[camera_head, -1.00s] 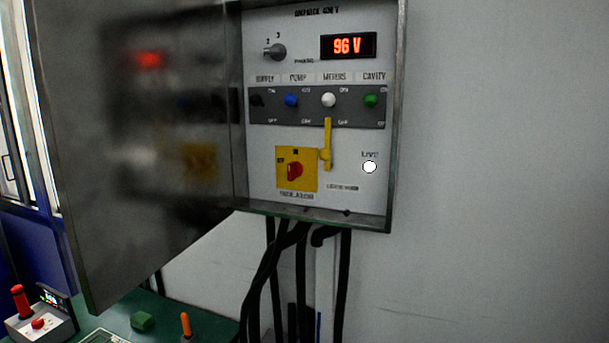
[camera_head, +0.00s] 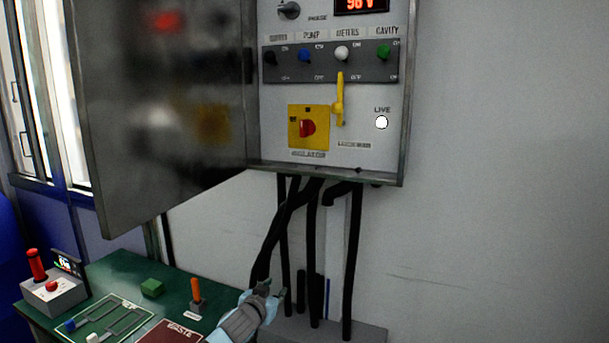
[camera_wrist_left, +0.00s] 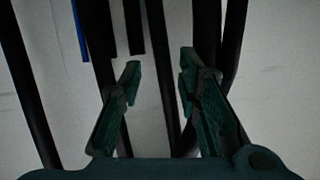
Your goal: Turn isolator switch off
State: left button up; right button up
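The isolator switch is a red knob (camera_head: 307,128) on a yellow square plate (camera_head: 294,140), low in the open wall cabinet. A yellow lever (camera_head: 339,100) hangs upright just to its right. The white "LIVE" lamp (camera_head: 381,122) is farther right. My left gripper (camera_head: 272,290) is at the bottom of the head view, well below the cabinet and in front of the black cables. In the left wrist view its two fingers (camera_wrist_left: 158,75) are apart with nothing between them. My right gripper is not in view.
The cabinet door (camera_head: 160,110) stands open to the left. Black cables (camera_head: 314,250) hang below the cabinet. A green bench (camera_head: 122,268) at lower left holds a control box (camera_head: 52,294), a green block (camera_head: 152,288) and an orange-handled lever (camera_head: 196,290). The wall at right is clear.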

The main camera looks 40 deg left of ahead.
pick_arm(q)
notch_tip(320, 180, up, 15)
jog(key=w+t+b, duration=0.1)
jog(key=t+b, duration=0.1)
jog(key=t, duration=0.1)
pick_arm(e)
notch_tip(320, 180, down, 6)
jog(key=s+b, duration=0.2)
pick_arm(q)
jog(key=t+p, duration=0.5)
jog(key=p, duration=0.1)
send_near(302, 129)
jog(key=shift+y, duration=0.3)
jog(key=p+x, duration=0.4)
jog(key=x, duration=0.4)
jog(key=shift+w+d+r+p, duration=0.1)
jog(key=shift+r+p, duration=0.15)
jog(key=shift+p, duration=0.1)
jog(key=shift+w, duration=0.4)
jog(key=shift+a+f, duration=0.1)
jog(key=shift+a, duration=0.15)
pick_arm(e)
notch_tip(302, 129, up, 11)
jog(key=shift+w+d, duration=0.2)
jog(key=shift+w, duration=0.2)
pick_arm(q)
jog(key=shift+c, duration=0.3)
grip_shut()
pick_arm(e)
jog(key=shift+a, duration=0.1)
